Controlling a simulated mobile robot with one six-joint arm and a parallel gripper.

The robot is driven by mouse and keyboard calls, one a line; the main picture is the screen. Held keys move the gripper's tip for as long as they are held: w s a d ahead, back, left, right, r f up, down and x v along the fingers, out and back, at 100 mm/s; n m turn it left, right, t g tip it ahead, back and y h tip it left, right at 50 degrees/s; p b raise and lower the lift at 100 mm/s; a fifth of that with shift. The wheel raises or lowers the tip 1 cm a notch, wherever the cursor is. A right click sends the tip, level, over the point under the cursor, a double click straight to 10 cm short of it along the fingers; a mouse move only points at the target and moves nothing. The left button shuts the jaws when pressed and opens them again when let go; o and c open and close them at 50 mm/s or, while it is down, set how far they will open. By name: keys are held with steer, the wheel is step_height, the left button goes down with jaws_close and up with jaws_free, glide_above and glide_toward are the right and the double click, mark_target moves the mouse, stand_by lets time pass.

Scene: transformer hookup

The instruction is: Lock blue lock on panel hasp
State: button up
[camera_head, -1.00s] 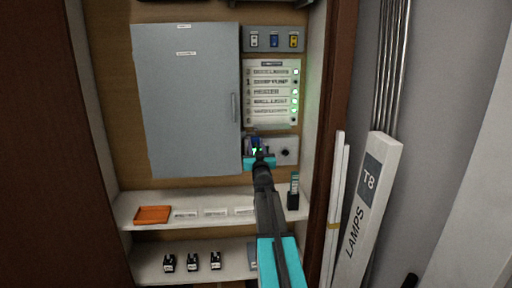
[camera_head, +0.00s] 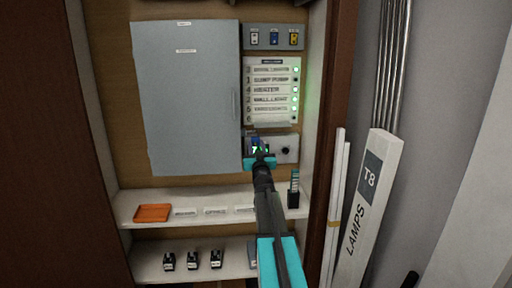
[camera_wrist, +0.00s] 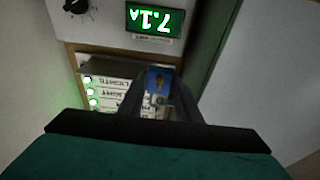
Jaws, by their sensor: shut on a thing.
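My gripper (camera_wrist: 158,98) is shut on a small blue lock (camera_wrist: 160,78) with a brass-coloured patch, seen between the fingertips in the wrist view. In the head view my gripper (camera_head: 260,155) is at the meter box, just right of the grey panel door's lower right corner. The grey panel (camera_head: 185,100) is closed, with a handle (camera_head: 234,107) on its right side. I cannot make out the hasp, and my gripper covers part of that area. I cannot tell whether the lock touches anything.
A grey rack (camera_head: 263,46) at the top holds white, blue and yellow items. A labelled switch list (camera_head: 272,88) with green lights hangs below it. A green meter display (camera_wrist: 154,20) reads 7.1A. An orange tray (camera_head: 152,213) sits on the shelf; a lamp box (camera_head: 368,210) stands right.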

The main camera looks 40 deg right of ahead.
steer(key=shift+f, duration=0.15)
steer(key=o, duration=1.3)
steer(key=shift+c, duration=0.2)
steer(key=shift+s, duration=0.15)
steer(key=shift+r+v, duration=0.25)
steer(key=shift+v, duration=0.9)
steer(key=shift+r+v, duration=0.2)
steer(key=shift+v, duration=1)
steer(key=shift+a, duration=0.1)
